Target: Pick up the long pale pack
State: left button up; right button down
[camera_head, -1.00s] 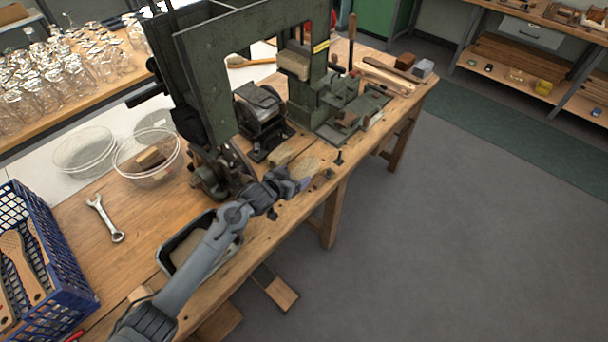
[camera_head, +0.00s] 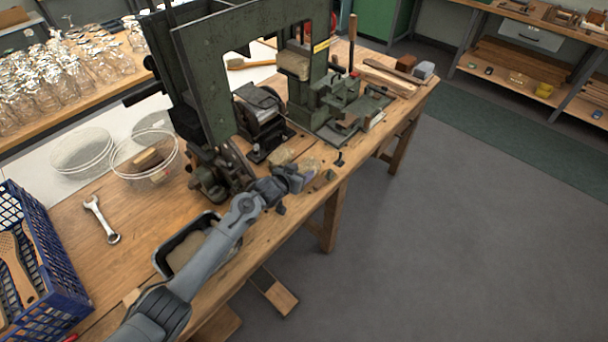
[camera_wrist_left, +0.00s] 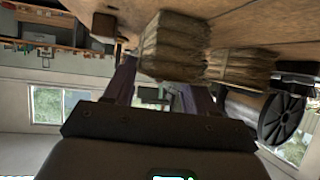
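Two pale, fibrous bristle packs lie side by side on the bench. In the left wrist view, the nearer pack (camera_wrist_left: 172,47) is beyond the fingers and the other pack (camera_wrist_left: 240,67) is to its right. In the head view, one pack (camera_head: 281,157) shows behind my left gripper (camera_head: 303,174); the other is partly covered by the gripper. In the wrist view, the left gripper's (camera_wrist_left: 160,92) two purple fingers stand apart, with a gap between them and nothing clearly held. I cannot tell whether the fingers touch the nearer pack. My right gripper is out of view.
A green tufting machine (camera_head: 205,55) stands just behind the packs, with a black-wheeled device (camera_head: 262,105) beside it. A small dark peg (camera_head: 339,160) stands near the bench edge. A dark tray (camera_head: 160,262) lies under my left arm; a blue crate (camera_head: 62,285) is at left.

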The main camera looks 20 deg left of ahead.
pick_arm(q)
jog(key=c, duration=0.7)
jog(key=shift+r, duration=0.1)
